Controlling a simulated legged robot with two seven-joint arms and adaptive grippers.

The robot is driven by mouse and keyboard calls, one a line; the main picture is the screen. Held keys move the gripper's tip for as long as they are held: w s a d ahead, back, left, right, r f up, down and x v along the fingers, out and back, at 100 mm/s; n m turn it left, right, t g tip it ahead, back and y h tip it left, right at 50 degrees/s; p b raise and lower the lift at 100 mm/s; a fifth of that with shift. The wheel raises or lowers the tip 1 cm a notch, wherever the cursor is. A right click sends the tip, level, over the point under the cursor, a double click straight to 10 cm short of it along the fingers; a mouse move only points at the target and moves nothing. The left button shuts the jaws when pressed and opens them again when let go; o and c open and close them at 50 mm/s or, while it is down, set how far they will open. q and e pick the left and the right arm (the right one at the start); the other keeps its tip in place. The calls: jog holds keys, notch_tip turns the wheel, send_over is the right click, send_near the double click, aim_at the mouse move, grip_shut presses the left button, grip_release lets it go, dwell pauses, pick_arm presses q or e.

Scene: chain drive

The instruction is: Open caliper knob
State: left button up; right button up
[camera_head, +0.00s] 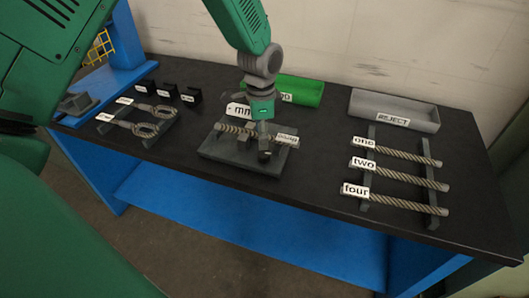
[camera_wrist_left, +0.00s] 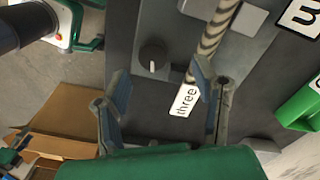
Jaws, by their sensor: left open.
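The caliper knob (camera_wrist_left: 153,57) is a small dark round knob with a light index mark, on the grey caliper base (camera_wrist_left: 150,20). A rope labelled "three" (camera_wrist_left: 208,40) lies across the caliper; the same rope (camera_head: 228,128) shows in the head view. My left gripper (camera_wrist_left: 160,85) is open and empty, with the knob between its fingers' lines but apparently beyond the tips. In the head view the left gripper (camera_head: 254,143) is over the caliper. My right gripper is not in view.
A green bin (camera_head: 297,90) and a grey REJECT bin (camera_head: 395,108) stand behind. Ropes labelled one, two and four (camera_head: 400,180) lie on a rack at right. Looped ropes (camera_head: 145,120) and black blocks (camera_head: 167,91) are at left. The table's front edge is clear.

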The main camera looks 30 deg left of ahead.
aim_at(262, 153)
pick_arm(q)
jog(key=f, duration=0.3)
jog(key=shift+s+a+f, duration=0.15)
jog(key=shift+s+f, duration=0.05)
jog(key=shift+s, duration=0.15)
jog(key=d+f, duration=0.2)
jog(key=shift+w+f, duration=0.15)
jog(key=shift+f, duration=0.15)
jog(key=shift+d+f, duration=0.15)
jog(key=shift+d, duration=0.2)
jog(key=shift+a, duration=0.45)
jog(key=shift+a+f, duration=0.15)
jog(key=shift+a, duration=0.2)
jog(key=c, duration=0.4)
jog(key=shift+a, duration=0.3)
jog(key=c, duration=0.7)
jog(key=shift+d, duration=0.1)
jog(key=shift+c, duration=0.2)
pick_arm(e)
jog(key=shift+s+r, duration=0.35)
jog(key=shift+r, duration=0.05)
